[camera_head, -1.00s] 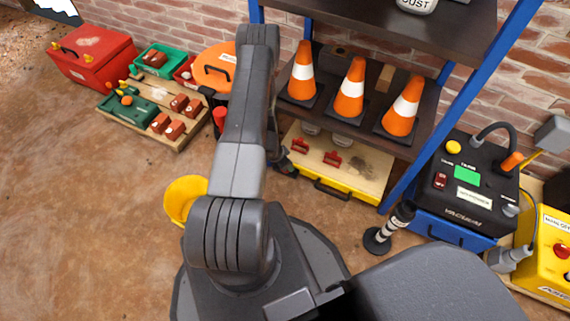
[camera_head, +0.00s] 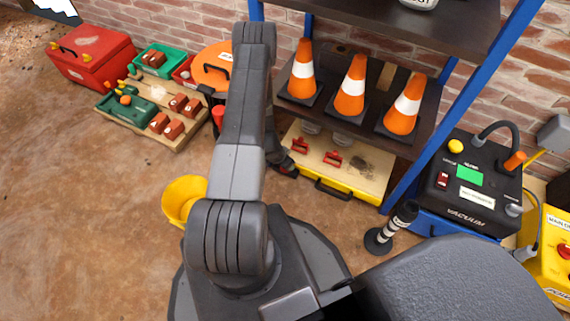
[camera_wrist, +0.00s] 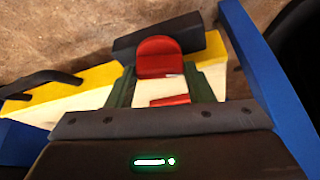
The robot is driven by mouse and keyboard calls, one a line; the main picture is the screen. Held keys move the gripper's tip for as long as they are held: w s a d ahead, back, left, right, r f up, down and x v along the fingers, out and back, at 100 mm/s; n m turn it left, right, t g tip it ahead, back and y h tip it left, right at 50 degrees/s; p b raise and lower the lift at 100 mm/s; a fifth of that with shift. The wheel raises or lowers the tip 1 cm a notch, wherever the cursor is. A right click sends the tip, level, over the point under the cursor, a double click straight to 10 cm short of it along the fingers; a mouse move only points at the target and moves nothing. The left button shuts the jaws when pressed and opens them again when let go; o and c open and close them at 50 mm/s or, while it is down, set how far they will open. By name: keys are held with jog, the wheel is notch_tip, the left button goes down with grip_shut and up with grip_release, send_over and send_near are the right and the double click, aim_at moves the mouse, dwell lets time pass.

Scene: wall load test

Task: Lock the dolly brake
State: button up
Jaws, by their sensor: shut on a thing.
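The dolly (camera_head: 352,187) is a pale board with a yellow front edge and a black handle, low under the shelf. Two red levers show on it, a left one (camera_head: 300,146) and a right one (camera_head: 332,161). My gripper (camera_head: 285,168) is at the dolly's left end, mostly hidden behind my arm. In the wrist view, my gripper's dark green fingers (camera_wrist: 161,80) stand on either side of a red piece (camera_wrist: 158,57) and are shut on it. A second red part (camera_wrist: 169,100) lies between them. I cannot tell which lever this is.
A blue-framed shelf (camera_head: 402,187) with several traffic cones stands over the dolly. A black post (camera_head: 392,228) and a vacuum unit (camera_head: 470,190) are at right.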

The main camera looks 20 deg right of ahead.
jog(key=shift+o, duration=0.2)
jog(key=shift+f+n+t+b, duration=0.2)
jog(key=shift+n+b, duration=0.35)
jog(key=shift+b, duration=0.6)
jog(key=shift+f+n+t+b, duration=0.1)
jog(key=shift+n+t+b, duration=0.35)
jog(key=shift+b, duration=0.65)
jog(key=shift+s+r+n+y+b, duration=0.15)
jog(key=shift+n+y+b, duration=0.15)
jog(key=shift+n+b, duration=0.45)
jog(key=shift+c, duration=0.2)
jog(key=shift+d+r, duration=0.1)
jog(key=shift+r, duration=0.05)
jog(key=o, duration=0.7)
jog(key=p+v, duration=0.4)
jog(key=v, duration=0.9)
jog(key=shift+r, duration=0.4)
